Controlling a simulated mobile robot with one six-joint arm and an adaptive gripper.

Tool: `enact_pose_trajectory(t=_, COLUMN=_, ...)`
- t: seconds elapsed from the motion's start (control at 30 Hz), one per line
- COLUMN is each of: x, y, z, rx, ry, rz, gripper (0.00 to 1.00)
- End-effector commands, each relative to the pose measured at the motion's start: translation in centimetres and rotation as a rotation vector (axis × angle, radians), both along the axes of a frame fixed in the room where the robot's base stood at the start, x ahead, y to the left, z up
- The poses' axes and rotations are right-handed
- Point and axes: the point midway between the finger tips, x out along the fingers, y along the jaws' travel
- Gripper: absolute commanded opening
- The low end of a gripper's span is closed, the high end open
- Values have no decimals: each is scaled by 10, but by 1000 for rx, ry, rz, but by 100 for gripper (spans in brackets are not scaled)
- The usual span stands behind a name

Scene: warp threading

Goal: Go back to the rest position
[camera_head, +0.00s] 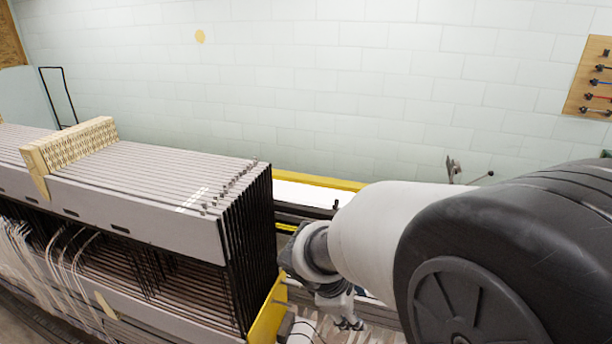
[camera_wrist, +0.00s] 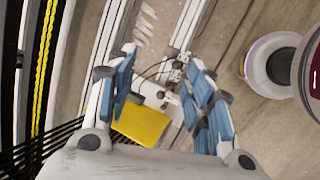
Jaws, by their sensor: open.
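My gripper (camera_wrist: 165,95) shows in the wrist view with its two blue-padded fingers spread apart. Nothing is held between the fingers. Behind the gap lie a yellow plate (camera_wrist: 143,124) and a light metal rail (camera_wrist: 190,25) with a small fitting. In the head view my arm reaches from the right edge toward the right end of the loom's frame stack (camera_head: 140,190). The gripper's fingertips are small and partly hidden there, low beside the yellow end piece (camera_head: 267,312).
The loom's stacked frames fill the left of the head view, with a wooden comb-like block (camera_head: 75,147) on top. A block wall (camera_head: 300,80) stands behind, with a tool board (camera_head: 592,80) at right. In the wrist view, dark rods (camera_wrist: 40,145) lie close at the lower left.

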Motion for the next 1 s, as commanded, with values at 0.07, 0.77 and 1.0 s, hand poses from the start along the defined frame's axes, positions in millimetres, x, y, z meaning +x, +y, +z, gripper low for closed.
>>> enact_pose_trajectory(t=0.07, x=-24, y=-21, z=30, rx=87, ry=-60, rz=-170, gripper=47)
enact_pose_trajectory(t=0.77, x=-206, y=-47, z=110, rx=771, ry=-338, rz=-1192, gripper=47)
enact_pose_trajectory(t=1.0, x=-209, y=-45, z=110, rx=788, ry=-340, rz=-1212, gripper=47)
